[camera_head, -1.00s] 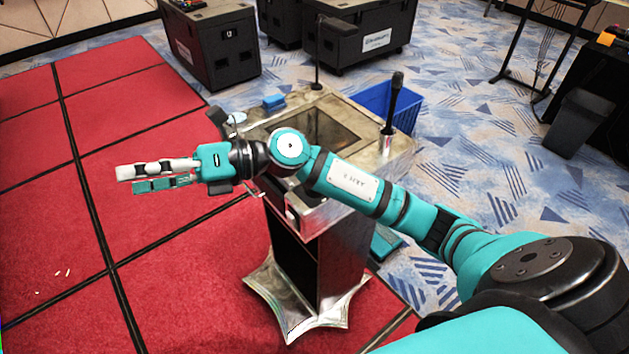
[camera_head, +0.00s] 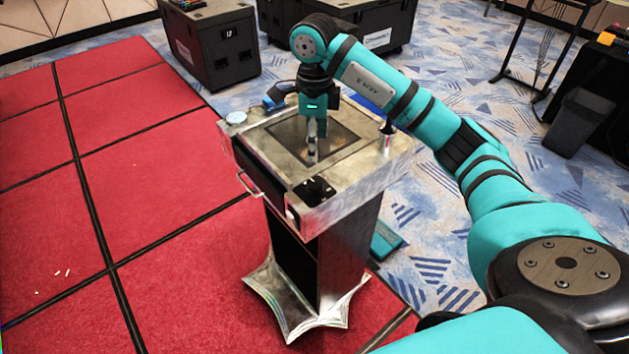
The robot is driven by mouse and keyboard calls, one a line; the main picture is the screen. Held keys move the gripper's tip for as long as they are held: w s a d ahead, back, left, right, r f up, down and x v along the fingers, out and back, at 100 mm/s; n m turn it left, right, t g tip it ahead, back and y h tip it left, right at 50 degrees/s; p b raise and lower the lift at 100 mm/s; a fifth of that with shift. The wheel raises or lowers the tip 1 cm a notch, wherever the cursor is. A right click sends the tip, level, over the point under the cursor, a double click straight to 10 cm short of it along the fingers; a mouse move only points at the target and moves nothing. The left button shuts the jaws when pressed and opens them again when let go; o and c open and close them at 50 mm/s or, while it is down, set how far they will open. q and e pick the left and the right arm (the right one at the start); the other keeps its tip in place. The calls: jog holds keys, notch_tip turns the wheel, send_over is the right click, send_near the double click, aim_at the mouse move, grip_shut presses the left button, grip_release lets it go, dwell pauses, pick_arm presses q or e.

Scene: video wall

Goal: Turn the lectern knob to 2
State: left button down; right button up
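The lectern (camera_head: 365,172) is a metal-topped stand on a star-shaped foot, with a dark screen set in its top. A small black panel with a knob (camera_head: 315,190) is on its near corner; the knob's setting is too small to read. My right gripper (camera_head: 311,160) points down over the screen, beyond and above the knob panel, and apart from it. Its fingers are seen nearly edge-on, so their opening cannot be told. My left gripper is not in view.
A short microphone (camera_head: 387,140) stands on the lectern's right side, partly behind my arm. A drawer handle (camera_head: 250,185) sticks out at the left. Black cases (camera_head: 215,45) stand behind.

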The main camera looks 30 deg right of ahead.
aim_at(315, 182)
notch_tip(315, 182, down, 11)
jog(key=p, duration=0.3)
jog(key=shift+f, duration=0.15)
jog(key=shift+f+p, duration=0.3)
jog(key=shift+f, duration=0.3)
jog(key=c, duration=1.2)
